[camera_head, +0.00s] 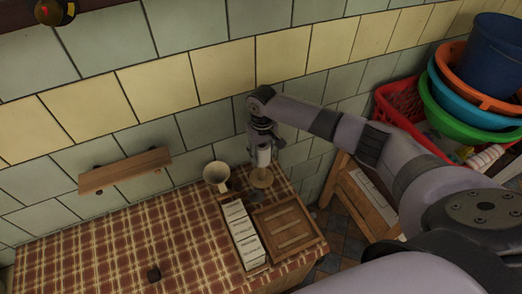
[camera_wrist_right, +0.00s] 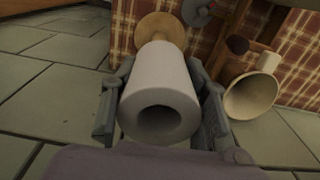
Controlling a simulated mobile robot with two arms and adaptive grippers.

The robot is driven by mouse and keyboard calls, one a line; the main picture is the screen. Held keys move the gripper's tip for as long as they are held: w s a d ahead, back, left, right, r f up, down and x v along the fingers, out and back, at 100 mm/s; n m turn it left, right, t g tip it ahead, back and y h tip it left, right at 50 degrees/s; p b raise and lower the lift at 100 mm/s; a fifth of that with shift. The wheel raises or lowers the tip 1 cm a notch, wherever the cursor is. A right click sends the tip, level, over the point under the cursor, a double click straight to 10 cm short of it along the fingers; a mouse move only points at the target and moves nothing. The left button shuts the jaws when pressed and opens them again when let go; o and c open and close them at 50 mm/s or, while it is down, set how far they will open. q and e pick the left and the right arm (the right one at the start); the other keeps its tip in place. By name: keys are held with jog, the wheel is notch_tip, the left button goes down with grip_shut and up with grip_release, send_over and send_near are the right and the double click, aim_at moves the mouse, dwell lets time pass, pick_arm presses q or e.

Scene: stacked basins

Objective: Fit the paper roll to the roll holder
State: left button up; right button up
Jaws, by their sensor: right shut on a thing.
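My right gripper (camera_head: 263,141) points down over the back of the table, and its fingers are shut on the white paper roll (camera_head: 264,157). In the right wrist view the roll (camera_wrist_right: 160,84) sits upright along the gripper, its open core facing the camera, with a finger on each side. The roll holder shows as a round wooden disc (camera_head: 262,178) below the roll; the disc also shows in the wrist view (camera_wrist_right: 158,27), at the roll's far end. Any post is hidden, and I cannot tell whether the roll is around it. My left gripper is out of view.
A box of white labelled blocks (camera_head: 243,233) and a wooden crate (camera_head: 288,232) lie in front. The checked tablecloth (camera_head: 110,250) is mostly clear at left. Stacked basins (camera_head: 455,95) stand at right.

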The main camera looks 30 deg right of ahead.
aim_at(262, 170)
jog(key=shift+f+b, duration=2.8)
jog(key=shift+f, duration=2.2)
jog(key=shift+s+f, duration=0.3)
jog(key=shift+f, duration=0.05)
jog(key=o, duration=1.2)
jog(key=shift+a, duration=0.1)
jog(key=shift+w+r, duration=0.1)
jog(key=shift+r, duration=0.2)
jog(key=r, duration=1.2)
jog(key=shift+w+r, duration=0.15)
jog(key=shift+w, duration=0.1)
